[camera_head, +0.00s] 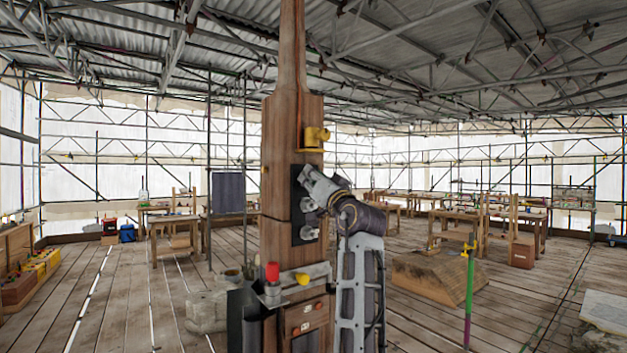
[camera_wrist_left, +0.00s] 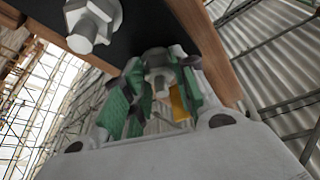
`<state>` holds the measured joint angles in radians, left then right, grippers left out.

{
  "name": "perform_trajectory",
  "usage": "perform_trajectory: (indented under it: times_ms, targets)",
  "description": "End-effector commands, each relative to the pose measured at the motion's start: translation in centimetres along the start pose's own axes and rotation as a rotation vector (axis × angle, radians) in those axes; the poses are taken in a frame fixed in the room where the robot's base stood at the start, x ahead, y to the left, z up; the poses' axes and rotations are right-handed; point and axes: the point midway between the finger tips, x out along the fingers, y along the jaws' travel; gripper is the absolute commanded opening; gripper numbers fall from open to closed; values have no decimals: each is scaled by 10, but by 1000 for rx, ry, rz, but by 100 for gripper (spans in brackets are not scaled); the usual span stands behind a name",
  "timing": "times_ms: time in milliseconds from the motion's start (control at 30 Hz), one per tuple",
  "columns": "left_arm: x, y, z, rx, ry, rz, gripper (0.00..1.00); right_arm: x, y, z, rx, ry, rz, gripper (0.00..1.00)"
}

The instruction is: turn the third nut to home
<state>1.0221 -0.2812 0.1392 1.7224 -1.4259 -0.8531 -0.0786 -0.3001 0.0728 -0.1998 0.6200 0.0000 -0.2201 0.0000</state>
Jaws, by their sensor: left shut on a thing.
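A dark plate (camera_head: 297,228) is fixed on the face of a tall wooden post (camera_head: 277,190). Two pale metal nuts show on it, a middle one (camera_head: 308,204) and a lower one (camera_head: 308,233). My left gripper (camera_head: 307,177) is at the plate's upper end and partly hides it. In the left wrist view, the green-padded fingers of my left gripper (camera_wrist_left: 158,92) are shut around a pale nut (camera_wrist_left: 157,82). Another nut (camera_wrist_left: 94,24) stands free on the dark plate (camera_wrist_left: 140,30) to its left. My right gripper is not in view.
A yellow fitting (camera_head: 315,138) sits on the post just above the plate. A metal collar with a red knob (camera_head: 272,272) and a yellow knob (camera_head: 302,279) is below. Workbenches (camera_head: 172,235) stand farther back, and a wooden block (camera_head: 440,275) lies on the floor at right.

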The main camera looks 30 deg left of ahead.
Motion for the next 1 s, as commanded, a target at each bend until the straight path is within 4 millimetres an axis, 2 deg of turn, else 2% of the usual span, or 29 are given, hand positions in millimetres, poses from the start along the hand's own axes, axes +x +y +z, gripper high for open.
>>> perform_trajectory:
  times_ms: [133,167,300,733,1000]
  targets:
    - [0,0,0,0,1,0,4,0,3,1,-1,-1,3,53]
    - [0,0,0,0,1,0,32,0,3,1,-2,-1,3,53]
    - [0,0,0,0,1,0,49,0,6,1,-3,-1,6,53]
    - [-2,0,0,0,1,0,49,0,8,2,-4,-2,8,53]
    - [-22,1,0,0,1,1,49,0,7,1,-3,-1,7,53]
